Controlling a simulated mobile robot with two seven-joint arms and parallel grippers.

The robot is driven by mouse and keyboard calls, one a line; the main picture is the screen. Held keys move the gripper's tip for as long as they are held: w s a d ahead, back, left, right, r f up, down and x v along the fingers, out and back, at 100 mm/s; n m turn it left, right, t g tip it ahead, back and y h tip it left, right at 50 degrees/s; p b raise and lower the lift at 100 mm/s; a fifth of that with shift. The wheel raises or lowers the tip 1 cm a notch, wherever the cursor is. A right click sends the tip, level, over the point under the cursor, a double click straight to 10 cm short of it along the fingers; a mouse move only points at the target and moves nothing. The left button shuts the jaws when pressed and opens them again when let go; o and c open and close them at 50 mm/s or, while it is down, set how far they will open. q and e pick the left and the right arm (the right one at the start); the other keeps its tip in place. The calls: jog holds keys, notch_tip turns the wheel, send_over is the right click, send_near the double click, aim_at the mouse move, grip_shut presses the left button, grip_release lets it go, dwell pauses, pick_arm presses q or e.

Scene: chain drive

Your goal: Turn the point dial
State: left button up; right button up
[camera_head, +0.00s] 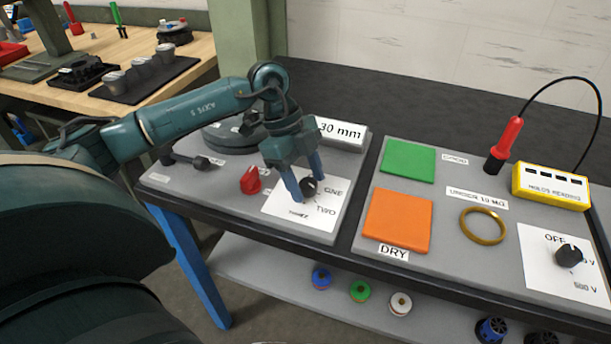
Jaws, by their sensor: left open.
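The point dial (309,186) is a small black knob on a white card (283,213) with labels that read like ONE, TWO and THREE. The card lies on the left grey board. My left gripper (307,190) points down over this dial, its blue fingers apart, one on each side of the knob. I cannot tell whether the fingers touch it. The fingers hide part of the knob, so its pointing direction is not clear. My right gripper is not in the picture.
A red knob (250,180), a black lever (202,163) and a "30 mm" sign (342,132) are close to my left gripper. The right board (455,190) holds green and orange pads, a brass ring, a red probe, a yellow meter (550,186) and another black dial (568,256).

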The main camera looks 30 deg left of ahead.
pick_arm(q)
jog(key=c, duration=1)
jog(key=shift+o, duration=0.2)
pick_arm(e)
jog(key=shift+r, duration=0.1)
